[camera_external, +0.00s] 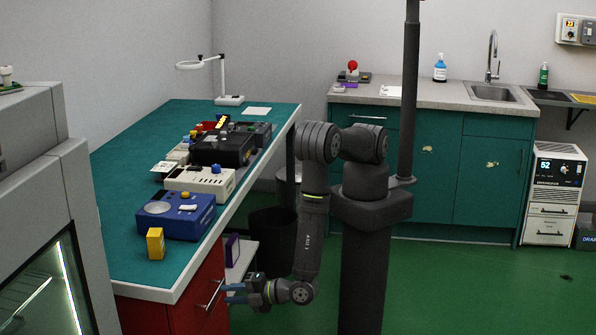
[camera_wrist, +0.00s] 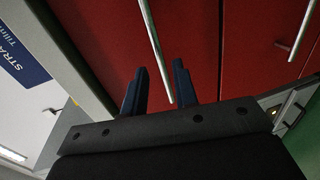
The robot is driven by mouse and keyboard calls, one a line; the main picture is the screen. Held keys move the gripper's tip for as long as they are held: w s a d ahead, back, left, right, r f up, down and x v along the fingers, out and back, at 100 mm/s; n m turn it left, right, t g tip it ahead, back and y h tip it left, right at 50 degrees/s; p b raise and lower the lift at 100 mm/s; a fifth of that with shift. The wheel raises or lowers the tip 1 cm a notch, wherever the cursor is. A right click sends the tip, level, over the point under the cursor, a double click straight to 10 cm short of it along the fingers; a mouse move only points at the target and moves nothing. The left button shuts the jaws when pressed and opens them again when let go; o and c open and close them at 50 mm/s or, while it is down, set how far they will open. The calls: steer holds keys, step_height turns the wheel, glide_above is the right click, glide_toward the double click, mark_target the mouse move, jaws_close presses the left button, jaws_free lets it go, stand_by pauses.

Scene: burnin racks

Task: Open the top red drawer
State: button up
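The red drawer unit (camera_external: 180,312) stands under the near end of the teal-topped bench. The top red drawer front (camera_wrist: 105,45) lies next to the bench edge in the wrist view and looks closed. Its silver bar handle (camera_external: 212,294) is on the front; it also runs down between my fingers in the wrist view (camera_wrist: 157,45). My gripper (camera_external: 229,293) is open, with its blue fingertips close to the handle. In the wrist view my gripper (camera_wrist: 160,66) has one finger on each side of the handle's lower end. Contact cannot be told.
A second drawer handle (camera_wrist: 303,28) shows at right in the wrist view. Several instruments, including a blue box (camera_external: 176,216) and a yellow block (camera_external: 155,243), stand on the bench (camera_external: 130,270). A dark bin (camera_external: 272,232) stands behind my arm. Green floor is clear at right.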

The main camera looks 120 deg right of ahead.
mark_target(215, 293)
steer(key=shift+x, duration=2.65)
jaws_close()
